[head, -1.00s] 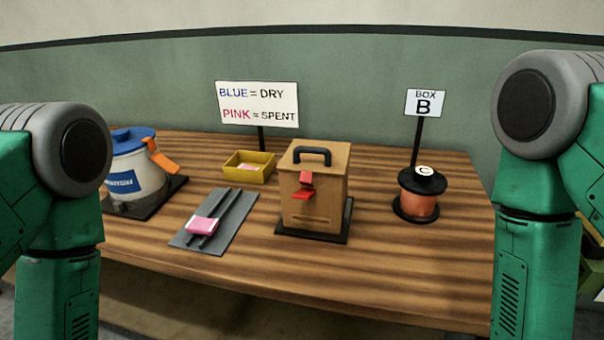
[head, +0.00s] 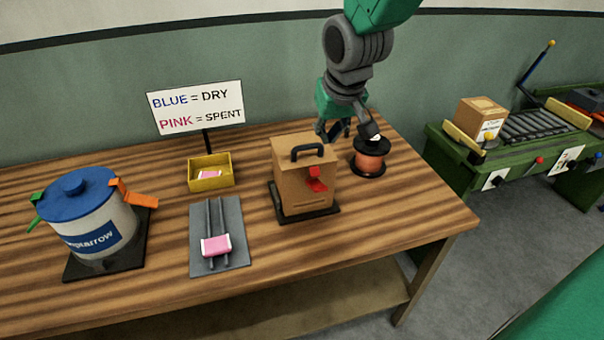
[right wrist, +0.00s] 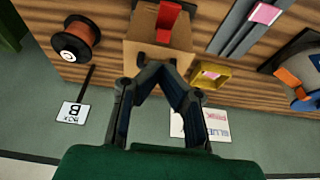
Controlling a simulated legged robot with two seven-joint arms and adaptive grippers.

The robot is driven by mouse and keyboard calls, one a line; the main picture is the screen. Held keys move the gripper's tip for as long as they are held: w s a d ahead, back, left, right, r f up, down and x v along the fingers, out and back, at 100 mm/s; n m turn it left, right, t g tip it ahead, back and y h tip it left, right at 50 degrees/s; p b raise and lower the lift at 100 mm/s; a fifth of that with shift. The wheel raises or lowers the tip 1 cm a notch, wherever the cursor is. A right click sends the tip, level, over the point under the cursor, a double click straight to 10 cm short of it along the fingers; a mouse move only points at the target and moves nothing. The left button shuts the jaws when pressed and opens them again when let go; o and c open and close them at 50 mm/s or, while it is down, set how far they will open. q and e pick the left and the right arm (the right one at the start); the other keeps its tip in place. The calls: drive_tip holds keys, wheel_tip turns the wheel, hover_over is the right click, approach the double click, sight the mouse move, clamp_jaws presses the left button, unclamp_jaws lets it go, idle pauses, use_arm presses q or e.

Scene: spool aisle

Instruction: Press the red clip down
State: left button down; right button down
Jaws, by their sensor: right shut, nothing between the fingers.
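The red clip (head: 316,184) is on the front face of a tan box (head: 290,171) with a dark top handle. Its lower flap sticks out from the face, with a red piece above it. In the right wrist view the red clip (right wrist: 168,18) shows at the top on the box (right wrist: 183,48). My right gripper (head: 334,131) is shut and empty, above and behind the box's right side, apart from the clip. In the right wrist view its fingertips (right wrist: 158,72) meet near the box handle; contact cannot be told. My left gripper is out of view.
A copper spool (head: 369,160) stands right of the box, close below my right gripper. Left are a grey tray (head: 234,256) with a pink packet, a yellow bin (head: 212,184) and a blue-lidded tub (head: 100,225) with orange and green clips. A sign (head: 196,107) stands behind.

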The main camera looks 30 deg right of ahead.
drive_tip(key=shift+a, duration=0.3)
drive_tip(key=shift+w+f, duration=0.1)
drive_tip(key=shift+f, duration=0.05)
hover_over(318, 185)
wheel_tip(318, 185, down, 8)
drive_tip(key=shift+w+a+f+p, duration=0.1)
drive_tip(key=shift+w+f+p, duration=0.05)
drive_tip(key=shift+f+p, duration=0.15)
drive_tip(key=f, duration=0.1)
drive_tip(key=s+f, duration=0.1)
drive_tip(key=f, duration=0.1)
drive_tip(key=shift+f+p, duration=0.1)
drive_tip(key=shift+p, duration=0.2)
drive_tip(key=shift+s+f, duration=0.2)
drive_tip(key=shift+f, duration=0.3)
